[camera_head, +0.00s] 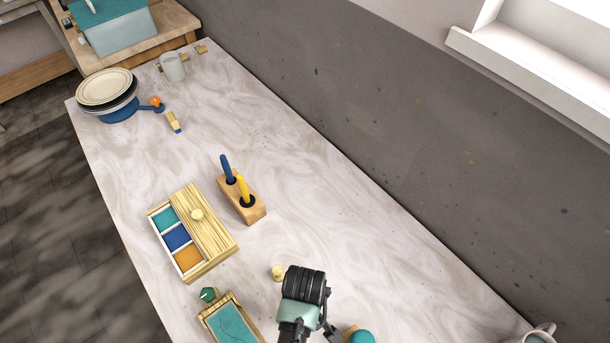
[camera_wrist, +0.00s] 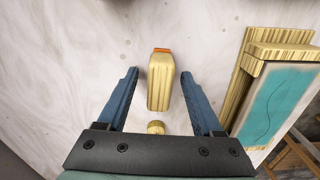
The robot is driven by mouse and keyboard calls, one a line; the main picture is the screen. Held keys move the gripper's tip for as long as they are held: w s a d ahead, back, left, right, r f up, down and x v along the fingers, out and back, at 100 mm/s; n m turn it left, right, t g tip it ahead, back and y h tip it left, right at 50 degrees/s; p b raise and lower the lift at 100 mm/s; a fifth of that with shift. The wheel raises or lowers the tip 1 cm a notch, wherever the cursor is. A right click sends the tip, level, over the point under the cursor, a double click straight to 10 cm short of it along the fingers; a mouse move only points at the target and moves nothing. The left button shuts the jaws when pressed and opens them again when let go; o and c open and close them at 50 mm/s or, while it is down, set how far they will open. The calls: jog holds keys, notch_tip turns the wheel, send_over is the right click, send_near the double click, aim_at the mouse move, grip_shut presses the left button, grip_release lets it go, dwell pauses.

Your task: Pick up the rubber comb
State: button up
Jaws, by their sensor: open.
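A pale wooden block with an orange edge at its far end, seemingly the rubber comb (camera_wrist: 160,85), lies on the marbled tabletop in the wrist view. My gripper (camera_wrist: 159,74) is open, with one blue finger on each side of the block and visible gaps on both sides. A small round wooden piece (camera_wrist: 156,127) shows nearer the palm; I cannot tell if it belongs to the block. In the head view a small pale wooden piece (camera_head: 278,272) shows beside my dark wrist, which hides what is beneath it.
A wooden tray with a teal panel (camera_wrist: 280,105) lies right of the fingers; it also shows in the head view (camera_head: 232,325). A three-compartment box (camera_head: 208,225) and a wooden tool holder (camera_head: 256,211) stand further up. A stack of plates (camera_head: 104,86) is at the far end.

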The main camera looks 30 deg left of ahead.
grip_shut()
dwell(0.3)
